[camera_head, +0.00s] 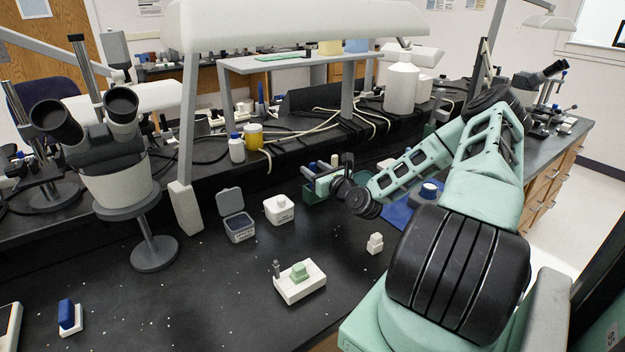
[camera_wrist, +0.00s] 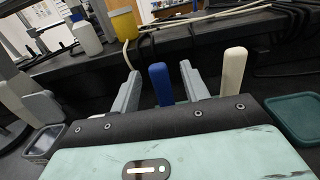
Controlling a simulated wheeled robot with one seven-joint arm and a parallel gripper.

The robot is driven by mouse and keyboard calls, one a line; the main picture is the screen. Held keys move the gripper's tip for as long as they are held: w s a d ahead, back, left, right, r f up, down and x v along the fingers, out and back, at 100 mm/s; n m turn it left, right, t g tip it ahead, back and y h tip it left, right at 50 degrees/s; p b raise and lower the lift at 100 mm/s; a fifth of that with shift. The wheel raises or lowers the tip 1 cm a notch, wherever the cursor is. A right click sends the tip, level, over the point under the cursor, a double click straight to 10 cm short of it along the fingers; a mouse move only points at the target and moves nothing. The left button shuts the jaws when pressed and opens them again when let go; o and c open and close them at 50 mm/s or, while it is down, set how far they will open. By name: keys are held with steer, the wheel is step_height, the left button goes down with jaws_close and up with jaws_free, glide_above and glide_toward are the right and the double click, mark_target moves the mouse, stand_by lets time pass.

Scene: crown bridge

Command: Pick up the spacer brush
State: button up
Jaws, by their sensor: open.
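My gripper (camera_wrist: 159,72) is open, with its two grey fingers apart in the wrist view. An upright blue handle (camera_wrist: 160,86) stands between the fingers, with dark gaps showing on both sides. An upright cream handle (camera_wrist: 233,72) stands just outside the right finger. I cannot tell which of these is the spacer brush, and the lower ends of both are hidden behind my gripper. In the head view my arm reaches to the middle of the bench, by a green tray (camera_head: 313,196), and hides most of that area.
A lidded container (camera_head: 240,231) and a white box (camera_head: 279,210) stand left of my gripper. A white block with a green top (camera_head: 300,281) and a small white piece (camera_head: 375,243) lie nearer. A yellow jar (camera_head: 254,136) and white bottle (camera_head: 237,150) stand behind. The front-left bench has free room.

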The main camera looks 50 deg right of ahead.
steer(key=shift+x, duration=0.8)
jaws_close()
step_height(320, 180, up, 10)
steer(key=shift+r, duration=0.1)
